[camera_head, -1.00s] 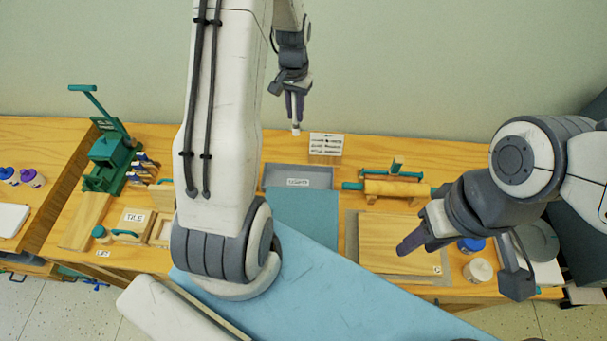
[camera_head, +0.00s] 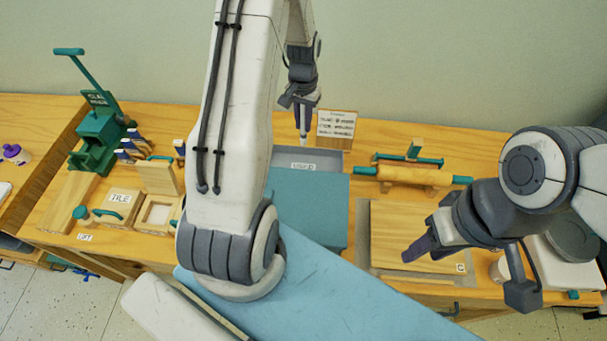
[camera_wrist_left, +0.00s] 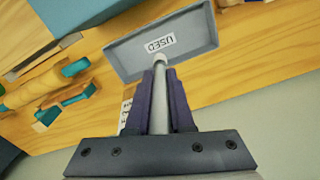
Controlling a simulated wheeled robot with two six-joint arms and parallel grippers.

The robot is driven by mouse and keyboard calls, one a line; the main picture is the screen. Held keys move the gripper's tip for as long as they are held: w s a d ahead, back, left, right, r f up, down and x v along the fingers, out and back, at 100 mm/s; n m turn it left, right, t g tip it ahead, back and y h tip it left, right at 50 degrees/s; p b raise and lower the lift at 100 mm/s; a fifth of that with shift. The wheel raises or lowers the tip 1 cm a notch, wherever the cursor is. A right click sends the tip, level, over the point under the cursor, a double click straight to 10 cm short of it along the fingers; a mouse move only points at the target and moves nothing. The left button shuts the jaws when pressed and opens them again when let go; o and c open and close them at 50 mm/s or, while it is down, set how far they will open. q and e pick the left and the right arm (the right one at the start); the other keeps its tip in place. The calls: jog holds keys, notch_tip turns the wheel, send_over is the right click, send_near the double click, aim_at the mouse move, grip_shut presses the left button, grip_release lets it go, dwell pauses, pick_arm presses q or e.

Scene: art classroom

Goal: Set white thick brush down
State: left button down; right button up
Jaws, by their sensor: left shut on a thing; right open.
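My left gripper (camera_head: 303,118) is shut on the white thick brush (camera_head: 303,135), which points downward in the head view. In the left wrist view the brush (camera_wrist_left: 160,100) lies between the purple fingers (camera_wrist_left: 161,98), and its pale round tip overlaps the near edge of the grey tray. The grey tray labelled USED (camera_wrist_left: 192,29) looks empty; in the head view the tray (camera_head: 327,158) lies below and just in front of the brush. I cannot tell whether the brush touches it. My right gripper (camera_head: 421,249) is open and empty above the wooden board at right.
A small sign block (camera_head: 337,126) stands behind the tray. A rolling pin (camera_head: 405,175) and a wooden board (camera_head: 395,222) are to the right. A blue cloth-like surface (camera_head: 305,200) is in front. A green press (camera_head: 100,135) and tile boxes (camera_head: 119,201) are at left.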

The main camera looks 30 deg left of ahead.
aim_at(303, 144)
pick_arm(q)
notch_tip(303, 144, down, 12)
jog(key=p, duration=0.2)
jog(key=shift+p, duration=0.3)
jog(key=c, duration=1.2)
grip_release()
jog(key=shift+f, duration=0.1)
jog(key=o, duration=0.4)
